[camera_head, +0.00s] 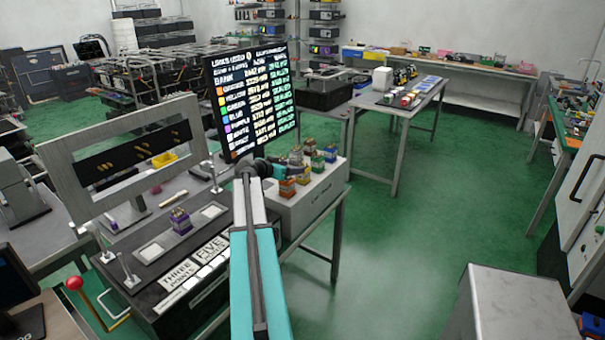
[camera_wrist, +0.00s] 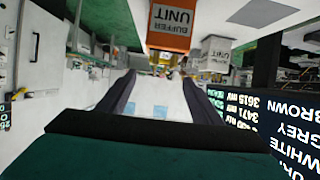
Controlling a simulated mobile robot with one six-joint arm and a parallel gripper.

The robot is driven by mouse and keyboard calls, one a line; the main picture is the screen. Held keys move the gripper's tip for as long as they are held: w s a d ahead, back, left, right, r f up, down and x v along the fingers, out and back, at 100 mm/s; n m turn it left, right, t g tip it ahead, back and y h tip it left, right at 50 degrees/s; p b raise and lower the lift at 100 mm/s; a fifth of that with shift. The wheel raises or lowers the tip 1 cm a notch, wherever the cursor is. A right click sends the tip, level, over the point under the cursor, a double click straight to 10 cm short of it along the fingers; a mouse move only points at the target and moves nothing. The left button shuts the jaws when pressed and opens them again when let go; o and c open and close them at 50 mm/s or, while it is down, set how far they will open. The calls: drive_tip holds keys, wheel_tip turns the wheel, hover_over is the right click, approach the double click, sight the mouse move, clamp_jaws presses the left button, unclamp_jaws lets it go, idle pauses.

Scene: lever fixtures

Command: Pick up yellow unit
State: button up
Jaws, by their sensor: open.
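The yellow unit (camera_head: 303,177) appears to stand upright among several coloured units on a light grey box, at the centre of the head view. An orange unit (camera_head: 287,187) stands in front of it. My gripper (camera_head: 279,171) is at the left side of this group; its fingertips are hard to make out there. In the wrist view my gripper (camera_wrist: 158,78) is open, with two dark fingers apart and nothing held between them. That view is upside down and shows an orange buffer unit (camera_wrist: 170,27) and a grey one (camera_wrist: 214,55).
A black display board (camera_head: 252,100) stands behind my gripper. A purple unit (camera_head: 180,221) sits in a tray on the left bench, near printed cards (camera_head: 196,272). A red-knobbed lever (camera_head: 75,284) is at lower left. Green floor (camera_head: 400,220) to the right is clear.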

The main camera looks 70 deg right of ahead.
sight(303, 165)
drive_tip(key=p+x, duration=0.1)
drive_tip(key=x, duration=0.2)
drive_tip(key=shift+d, duration=0.25)
drive_tip(key=shift+s+d+f, duration=0.2)
drive_tip(key=shift+d+f, duration=0.1)
drive_tip(key=shift+d, duration=0.1)
drive_tip(key=shift+d, duration=0.15)
drive_tip(key=shift+s+d+f+p, duration=0.1)
drive_tip(key=shift+s+d+p, duration=0.05)
drive_tip(key=shift+d+p, duration=0.5)
drive_tip(key=shift+p+x, duration=0.8)
drive_tip(key=shift+x, duration=0.3)
drive_tip(key=shift+s+d+f, duration=0.25)
drive_tip(key=shift+d+f, duration=0.25)
drive_tip(key=shift+d, duration=0.05)
drive_tip(key=shift+c, duration=0.4)
drive_tip(key=c, duration=1.2)
drive_tip(key=shift+o, duration=0.2)
drive_tip(key=shift+r, duration=0.15)
